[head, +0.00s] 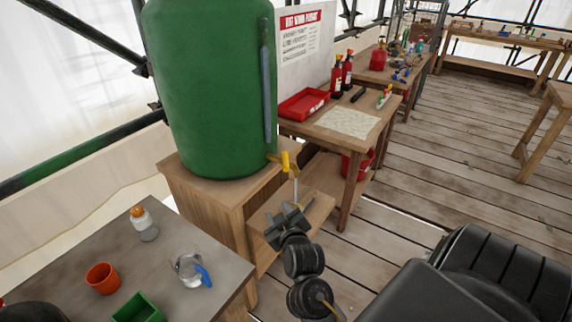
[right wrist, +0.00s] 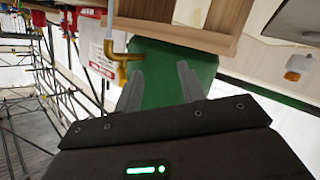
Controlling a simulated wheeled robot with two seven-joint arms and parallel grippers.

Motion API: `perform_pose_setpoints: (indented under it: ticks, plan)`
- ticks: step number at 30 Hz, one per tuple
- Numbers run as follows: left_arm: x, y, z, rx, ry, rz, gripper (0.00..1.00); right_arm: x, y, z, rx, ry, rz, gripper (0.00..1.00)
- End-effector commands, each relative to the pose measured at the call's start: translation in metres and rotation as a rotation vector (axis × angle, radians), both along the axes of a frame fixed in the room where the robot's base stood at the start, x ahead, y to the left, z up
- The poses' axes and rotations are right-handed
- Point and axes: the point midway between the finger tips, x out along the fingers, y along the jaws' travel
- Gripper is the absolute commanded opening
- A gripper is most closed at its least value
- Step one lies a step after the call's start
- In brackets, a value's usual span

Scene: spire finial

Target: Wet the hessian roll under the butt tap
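The green water butt (head: 215,95) stands on a wooden stand (head: 222,200) in the head view and fills the middle of the right wrist view (right wrist: 170,75). Its yellow tap (head: 285,161) sticks out low on its right side; it also shows in the right wrist view (right wrist: 122,62). A thin pale strip, which looks like running water, hangs below the tap in the head view. My right gripper (head: 288,218) is just below the tap, with its fingers (right wrist: 160,88) apart and nothing between them. I cannot make out a hessian roll. My left gripper is out of view.
A grey table (head: 85,250) at lower left holds an orange cup (head: 103,278), a glass jug (head: 188,268), a green tray (head: 138,310) and an orange-capped bottle (head: 143,224). A bench with a red tray (head: 303,104) and a pale sheet (head: 347,122) stands behind.

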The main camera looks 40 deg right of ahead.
Motion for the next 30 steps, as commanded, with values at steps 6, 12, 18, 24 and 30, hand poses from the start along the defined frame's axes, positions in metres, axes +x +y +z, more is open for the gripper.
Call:
perform_pose_setpoints:
  ticks: [6, 12, 18, 24, 30]
  plan:
    - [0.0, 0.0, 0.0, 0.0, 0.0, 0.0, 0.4, 0.021, -0.042, 0.047, -0.198, -0.143, -0.21, 0.4]
    - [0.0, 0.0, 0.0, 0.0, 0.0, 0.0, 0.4, 0.022, -0.05, 0.055, -0.245, -0.159, -0.26, 0.4]
    - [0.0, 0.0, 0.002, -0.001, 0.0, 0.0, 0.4, 0.034, -0.059, 0.056, -0.246, -0.16, -0.257, 0.4]
    - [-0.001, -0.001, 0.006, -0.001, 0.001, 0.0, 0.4, 0.063, -0.081, 0.056, -0.246, -0.159, -0.255, 0.4]
    - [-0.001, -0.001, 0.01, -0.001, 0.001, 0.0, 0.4, 0.09, -0.102, 0.056, -0.244, -0.158, -0.255, 0.4]
